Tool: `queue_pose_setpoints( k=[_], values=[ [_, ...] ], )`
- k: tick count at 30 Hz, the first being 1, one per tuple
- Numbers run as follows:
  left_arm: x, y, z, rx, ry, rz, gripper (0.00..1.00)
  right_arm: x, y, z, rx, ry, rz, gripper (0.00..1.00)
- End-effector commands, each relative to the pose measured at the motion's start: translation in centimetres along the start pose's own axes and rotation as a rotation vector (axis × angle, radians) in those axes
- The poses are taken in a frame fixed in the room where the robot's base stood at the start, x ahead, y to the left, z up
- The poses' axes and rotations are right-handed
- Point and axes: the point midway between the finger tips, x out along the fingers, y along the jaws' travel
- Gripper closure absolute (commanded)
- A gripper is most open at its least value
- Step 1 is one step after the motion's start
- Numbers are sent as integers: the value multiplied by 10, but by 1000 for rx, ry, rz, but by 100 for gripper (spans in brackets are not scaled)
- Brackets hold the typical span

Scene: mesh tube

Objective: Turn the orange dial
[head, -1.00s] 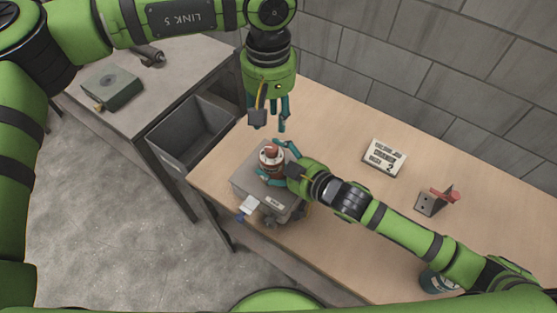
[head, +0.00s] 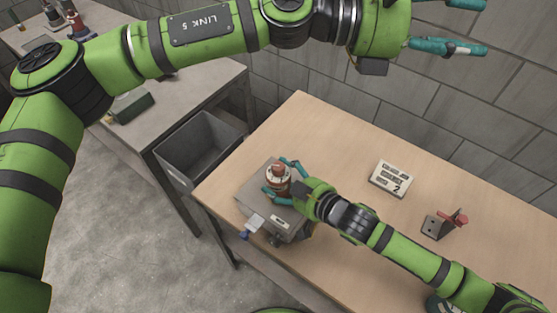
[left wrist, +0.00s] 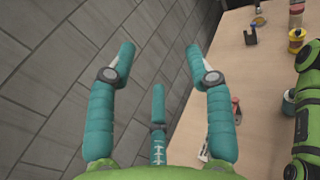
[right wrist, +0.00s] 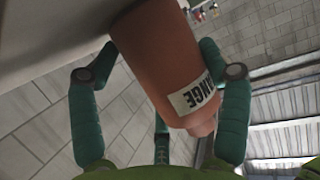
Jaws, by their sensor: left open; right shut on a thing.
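The orange dial (head: 278,170) stands on top of a grey box (head: 255,205) at the near left end of the wooden table. My right gripper (head: 279,181) is shut on the dial, with its teal fingers around its sides. In the right wrist view the dial is a large orange cylinder (right wrist: 158,60) between the fingers, with a white label of which "NGE" is readable. My left gripper (head: 468,27) is open and empty at the upper right of the head view, in front of the block wall. It also shows open in the left wrist view (left wrist: 158,52).
A dark grey bin (head: 200,150) is left of the table, beside a grey workbench (head: 210,75). My right arm crosses the table's front right.

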Motion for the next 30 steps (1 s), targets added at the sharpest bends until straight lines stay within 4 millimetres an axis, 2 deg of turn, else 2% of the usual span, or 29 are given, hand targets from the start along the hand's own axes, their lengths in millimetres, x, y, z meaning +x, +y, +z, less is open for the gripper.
queue_pose_setpoints(
  k=[1,3,6,8,12,16,20,23,27,30],
  values=[
    [-1,18,16,-110,-76,81,48,0,0,1,1,-2,0,60],
    [-6,46,32,-273,-173,195,48,0,0,1,1,-2,0,60],
    [-21,87,42,-511,-292,361,48,0,0,1,1,-2,0,60],
    [-32,110,39,-659,-351,461,48,0,0,1,1,-2,0,60],
    [-64,153,12,-1006,-454,700,48,0,0,1,1,-2,0,60],
    [-94,173,-34,-1323,-493,934,48,0,0,1,1,-2,0,60],
    [-121,167,-89,-1622,-471,1179,48,0,0,1,1,-2,0,60],
    [-141,145,-130,-1828,-403,1378,48,0,0,1,1,-2,0,60],
    [-166,95,-174,-2058,-233,1659,48,0,0,1,1,-2,0,60],
    [-183,57,-191,-2157,-78,1838,48,0,0,1,1,-2,0,60]
  ],
)
